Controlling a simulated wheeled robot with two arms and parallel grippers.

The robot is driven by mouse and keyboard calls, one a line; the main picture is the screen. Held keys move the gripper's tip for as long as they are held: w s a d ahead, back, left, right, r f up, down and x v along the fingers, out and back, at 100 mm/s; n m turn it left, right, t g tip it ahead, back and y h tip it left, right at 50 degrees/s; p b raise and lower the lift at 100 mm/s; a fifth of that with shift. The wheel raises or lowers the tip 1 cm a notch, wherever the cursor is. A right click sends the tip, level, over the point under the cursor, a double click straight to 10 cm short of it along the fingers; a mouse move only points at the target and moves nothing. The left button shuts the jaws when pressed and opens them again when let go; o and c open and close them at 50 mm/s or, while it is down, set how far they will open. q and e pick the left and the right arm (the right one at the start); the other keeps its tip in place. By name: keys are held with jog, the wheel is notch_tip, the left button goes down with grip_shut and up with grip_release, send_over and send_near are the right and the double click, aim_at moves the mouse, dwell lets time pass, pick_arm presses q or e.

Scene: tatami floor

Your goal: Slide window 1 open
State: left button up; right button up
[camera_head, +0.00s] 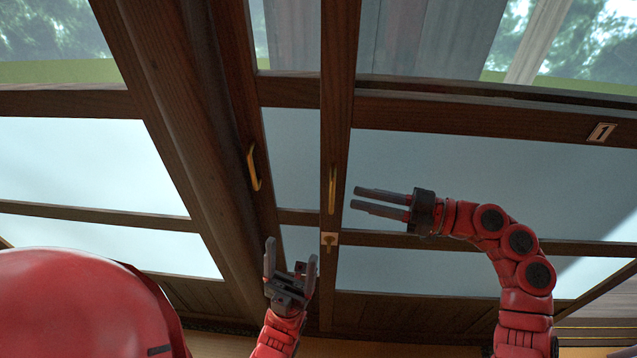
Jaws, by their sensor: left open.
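Window 1 (440,115) is a dark wooden frame with pale frosted panes; a plate marked 1 (602,132) sits on its rail at the right. A brass handle (332,190) is on the upright stile at its left edge, with a small brass latch (329,240) below. My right gripper (354,199) is open and empty, its fingers pointing left, just right of that handle in the picture. My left gripper (290,255) is open and empty, fingers pointing up, below and left of the handle. I cannot tell whether either touches the window.
A second brass handle (254,168) is on another dark stile to the left. A thick wooden post (175,120) stands left of it, with more frosted panes beyond. Trees show through the clear upper panes.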

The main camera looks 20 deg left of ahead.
jog(key=a+p, duration=0.1)
jog(key=a, duration=0.9)
jog(key=shift+s, duration=0.45)
grip_shut()
dwell(0.6)
